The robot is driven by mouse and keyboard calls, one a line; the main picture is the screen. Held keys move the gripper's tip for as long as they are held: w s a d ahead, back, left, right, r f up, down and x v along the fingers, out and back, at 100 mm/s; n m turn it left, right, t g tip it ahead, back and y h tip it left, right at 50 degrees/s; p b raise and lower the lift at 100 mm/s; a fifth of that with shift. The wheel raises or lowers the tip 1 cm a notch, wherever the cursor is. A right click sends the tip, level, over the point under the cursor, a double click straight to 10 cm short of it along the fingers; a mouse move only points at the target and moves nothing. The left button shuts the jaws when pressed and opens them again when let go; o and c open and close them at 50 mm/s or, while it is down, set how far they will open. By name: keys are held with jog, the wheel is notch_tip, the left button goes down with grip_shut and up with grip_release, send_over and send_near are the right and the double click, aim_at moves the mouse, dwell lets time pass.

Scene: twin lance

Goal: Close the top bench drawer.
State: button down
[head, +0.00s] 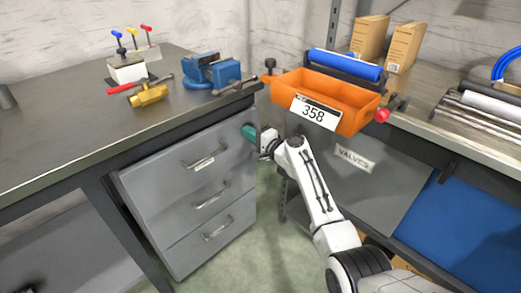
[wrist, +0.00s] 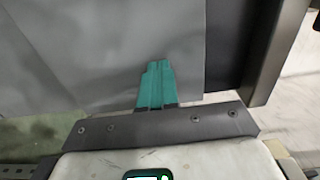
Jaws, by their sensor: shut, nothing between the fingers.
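The grey drawer unit under the bench has three stacked drawers in the head view. The top bench drawer (head: 170,165) has a metal bar handle (head: 205,159). Its front looks about level with the lower fronts; I cannot tell whether a small gap is left. My gripper (head: 248,131) has teal fingers at the upper right end of the top drawer's front. In the wrist view the fingers (wrist: 157,68) are together and empty, pointing at a plain grey panel (wrist: 85,50). They look very close to it; contact cannot be made out.
An orange bin (head: 335,95) marked 358 stands on the right bench, above my arm. Green floor (head: 240,240) is free in front of the drawers.

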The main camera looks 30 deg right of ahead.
jog(key=shift+w+a+r+b, duration=0.15)
jog(key=shift+w+b, duration=0.1)
jog(key=shift+w, duration=0.25)
jog(key=shift+w+a+r+b, duration=0.1)
jog(key=shift+w+b, duration=0.1)
jog(key=shift+w, duration=0.25)
jog(key=shift+r, duration=0.1)
